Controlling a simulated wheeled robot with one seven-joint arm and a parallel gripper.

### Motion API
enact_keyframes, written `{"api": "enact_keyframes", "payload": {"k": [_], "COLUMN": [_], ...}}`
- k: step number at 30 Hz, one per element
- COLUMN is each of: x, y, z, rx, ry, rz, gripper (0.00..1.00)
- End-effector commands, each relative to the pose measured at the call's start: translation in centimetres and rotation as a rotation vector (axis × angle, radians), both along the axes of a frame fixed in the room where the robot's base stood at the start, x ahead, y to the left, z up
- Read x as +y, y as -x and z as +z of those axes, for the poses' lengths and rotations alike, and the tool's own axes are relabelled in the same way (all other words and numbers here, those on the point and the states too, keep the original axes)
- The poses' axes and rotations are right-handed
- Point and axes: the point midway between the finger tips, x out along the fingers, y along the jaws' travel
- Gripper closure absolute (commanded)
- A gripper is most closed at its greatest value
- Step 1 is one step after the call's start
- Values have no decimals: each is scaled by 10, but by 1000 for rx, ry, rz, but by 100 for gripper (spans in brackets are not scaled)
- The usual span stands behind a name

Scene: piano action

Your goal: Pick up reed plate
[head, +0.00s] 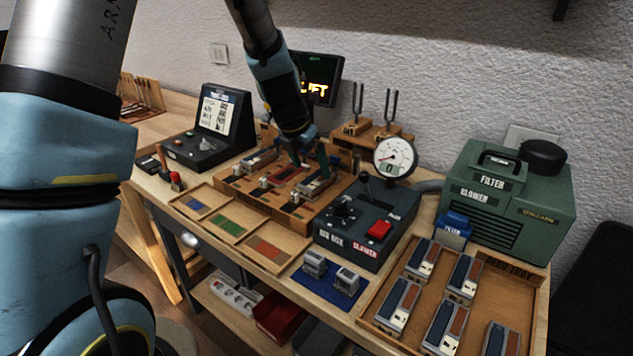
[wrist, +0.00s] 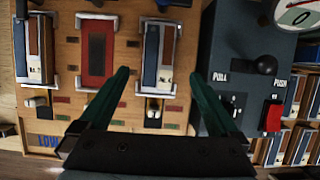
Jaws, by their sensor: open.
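Several reed plates, grey blocks with blue and brown strips, are in view. In the wrist view one reed plate (wrist: 166,50) lies in the right slot of the wooden board, and another reed plate (wrist: 36,48) lies in the left slot. Between them is an empty-looking red slot (wrist: 97,48). My gripper (wrist: 161,75) is open, its green fingers on either side of the lower end of the right plate, with nothing held. Whether they touch it I cannot tell. In the head view my gripper (head: 310,160) is over the board (head: 262,203). More reed plates (head: 399,305) lie in the tray (head: 537,305).
A dark control box (head: 350,238) with a red button and a round gauge (head: 395,157) stand right of the board. A green blower box (head: 508,195) is behind the tray. A blue mat (head: 322,284) with two small grey blocks and shallow colored trays (head: 232,227) lie in front.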

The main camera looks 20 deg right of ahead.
Motion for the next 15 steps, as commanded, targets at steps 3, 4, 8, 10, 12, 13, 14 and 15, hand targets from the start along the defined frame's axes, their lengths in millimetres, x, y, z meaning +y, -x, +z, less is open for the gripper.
{"api": "enact_keyframes", "payload": {"k": [3,4,8,10,12,13,14,15], "x": [-4,-6,-15,-17,-19,-20,-21,-21], "y": [-4,-6,-12,-14,-15,-15,-15,-15], "z": [-7,-10,-23,-32,-38,-40,-41,-43], "rx": [3,3,3,3,1,1,1,1], "ry": [-2,-2,-2,-3,-3,-2,-2,-1], "rz": [1,1,0,1,0,-1,-1,-1], "gripper": [3,3,3,3,3,3,3,3]}}
